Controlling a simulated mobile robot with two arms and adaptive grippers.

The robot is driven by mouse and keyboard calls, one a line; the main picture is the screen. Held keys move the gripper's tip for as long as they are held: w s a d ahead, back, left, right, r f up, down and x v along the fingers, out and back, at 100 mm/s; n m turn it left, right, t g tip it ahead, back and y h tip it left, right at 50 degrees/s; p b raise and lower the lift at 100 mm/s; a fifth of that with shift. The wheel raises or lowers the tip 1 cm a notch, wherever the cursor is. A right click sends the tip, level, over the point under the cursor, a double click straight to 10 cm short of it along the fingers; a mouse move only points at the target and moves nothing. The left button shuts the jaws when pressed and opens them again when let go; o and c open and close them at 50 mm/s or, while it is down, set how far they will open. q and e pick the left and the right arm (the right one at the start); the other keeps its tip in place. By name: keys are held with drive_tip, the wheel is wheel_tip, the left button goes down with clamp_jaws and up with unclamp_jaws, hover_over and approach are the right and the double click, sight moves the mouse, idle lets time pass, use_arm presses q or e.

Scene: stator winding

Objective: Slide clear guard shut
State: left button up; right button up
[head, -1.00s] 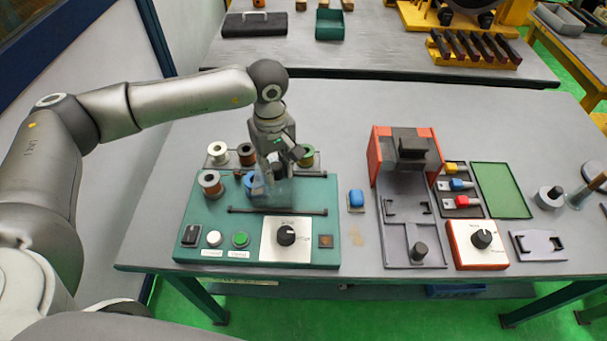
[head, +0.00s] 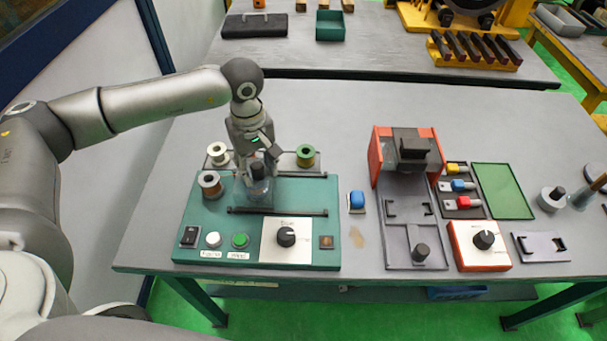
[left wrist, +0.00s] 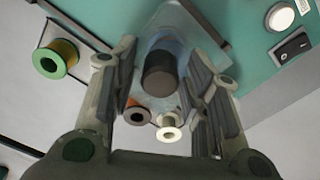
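The clear guard (head: 262,200) is a faint see-through piece on the teal winding station (head: 190,220), by the dark slide rail (head: 290,212). Its outline is hard to make out; a clear panel also shows in the left wrist view (left wrist: 200,20). My left gripper (head: 245,178) is low over the station, at the guard's left part. In the left wrist view its fingers (left wrist: 163,60) stand apart, with a dark cylinder (left wrist: 160,72) seen between them. Whether they touch the guard cannot be told. My right gripper is not in view.
A switch (head: 190,235), buttons and a dial (head: 286,236) lie in front.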

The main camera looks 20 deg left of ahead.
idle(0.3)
use_arm(q)
drive_tip(key=shift+r+p, duration=1.55)
drive_tip(key=shift+r, duration=1.45)
